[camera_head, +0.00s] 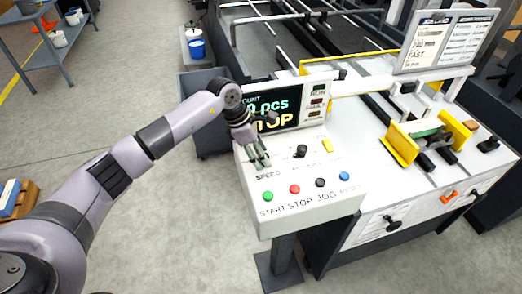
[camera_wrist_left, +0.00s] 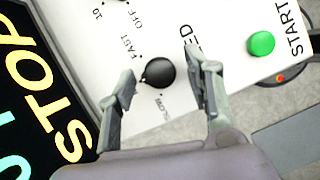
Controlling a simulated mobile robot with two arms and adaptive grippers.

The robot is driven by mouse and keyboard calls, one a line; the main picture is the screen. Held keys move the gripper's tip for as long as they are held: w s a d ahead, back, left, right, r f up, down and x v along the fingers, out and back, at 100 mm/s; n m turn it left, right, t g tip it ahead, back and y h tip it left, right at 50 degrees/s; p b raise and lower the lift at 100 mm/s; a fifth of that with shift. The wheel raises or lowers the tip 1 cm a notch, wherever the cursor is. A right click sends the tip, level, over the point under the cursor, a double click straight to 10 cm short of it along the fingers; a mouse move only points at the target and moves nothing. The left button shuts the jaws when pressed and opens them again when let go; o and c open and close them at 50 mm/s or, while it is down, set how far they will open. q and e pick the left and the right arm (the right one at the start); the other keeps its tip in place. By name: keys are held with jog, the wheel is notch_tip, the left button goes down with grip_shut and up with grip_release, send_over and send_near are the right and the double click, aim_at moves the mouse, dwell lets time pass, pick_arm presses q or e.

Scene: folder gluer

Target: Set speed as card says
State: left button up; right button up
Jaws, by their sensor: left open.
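The card (camera_head: 424,45) stands on the machine at the upper right in the head view; one line on it reads FAST. In the left wrist view the black speed knob (camera_wrist_left: 159,73) sits on the white panel between FAST and SLOW marks. Its pointed tip faces left, between the two marks. My left gripper (camera_head: 261,160) is over the SPEED label in the head view, and its arm hides the speed knob there. In the wrist view the open fingers (camera_wrist_left: 160,65) are on either side of the knob, with gaps showing. My right gripper is out of view.
The panel has START (camera_head: 267,196), STOP (camera_head: 294,189), JOG (camera_head: 320,182) and RESET (camera_head: 345,175) buttons along its front. Another black knob (camera_head: 301,151) is right of my gripper. The screen (camera_head: 275,112) behind shows STOP. Yellow guides (camera_head: 399,145) stand further right.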

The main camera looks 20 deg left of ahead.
pick_arm(q)
jog(key=shift+c, duration=0.2)
grip_shut()
dwell(0.5)
